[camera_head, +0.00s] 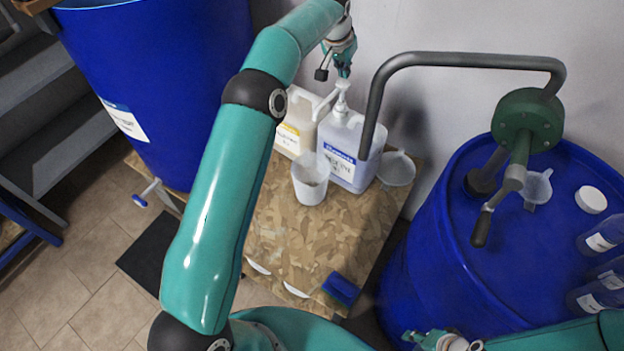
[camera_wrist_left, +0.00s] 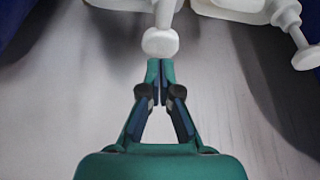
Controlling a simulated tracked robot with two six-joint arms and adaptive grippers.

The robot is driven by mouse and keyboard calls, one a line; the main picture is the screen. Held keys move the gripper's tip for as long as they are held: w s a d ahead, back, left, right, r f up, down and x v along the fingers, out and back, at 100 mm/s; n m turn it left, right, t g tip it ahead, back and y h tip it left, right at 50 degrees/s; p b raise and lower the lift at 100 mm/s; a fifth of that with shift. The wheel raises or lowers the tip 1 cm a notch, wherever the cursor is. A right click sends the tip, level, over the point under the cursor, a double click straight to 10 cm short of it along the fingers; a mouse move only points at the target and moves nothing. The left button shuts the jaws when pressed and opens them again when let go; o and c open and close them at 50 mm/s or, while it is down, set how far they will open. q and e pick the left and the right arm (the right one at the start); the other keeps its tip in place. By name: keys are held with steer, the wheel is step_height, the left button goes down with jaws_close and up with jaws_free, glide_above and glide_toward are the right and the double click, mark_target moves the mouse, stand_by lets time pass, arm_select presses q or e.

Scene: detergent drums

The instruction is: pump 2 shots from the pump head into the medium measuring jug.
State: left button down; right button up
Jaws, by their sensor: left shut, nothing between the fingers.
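A white pump head (camera_head: 342,86) tops the pale jug-shaped canister (camera_head: 349,150) with a blue-banded label. Its spout points left, over a translucent white measuring jug (camera_head: 310,183) on the wooden board, taken as the medium one. My left gripper (camera_head: 343,72) is shut and empty, just above the pump head. In the left wrist view the shut fingertips (camera_wrist_left: 160,64) meet the edge of the round white pump top (camera_wrist_left: 160,42); whether they touch is unclear. My right gripper (camera_head: 437,340) is low in the head view, partly cut off, its fingers unclear.
A second canister (camera_head: 296,126) stands left of the pump canister, and another clear jug (camera_head: 397,168) right of it. A blue drum (camera_head: 440,230) with a hand pump (camera_head: 527,120) stands right, its pipe reaching near the canister. A blue sponge (camera_head: 341,289) lies at the board's front.

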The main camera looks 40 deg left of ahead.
mark_target(341, 84)
stand_by(0.4)
arm_select(q)
steer(key=shift+s+f+b, duration=0.1)
steer(key=shift+f+b, duration=1.95)
steer(key=shift+f, duration=0.95)
steer(key=shift+r, duration=0.1)
step_height(341, 84, up, 6)
steer(key=p, duration=0.6)
steer(key=shift+f, duration=0.25)
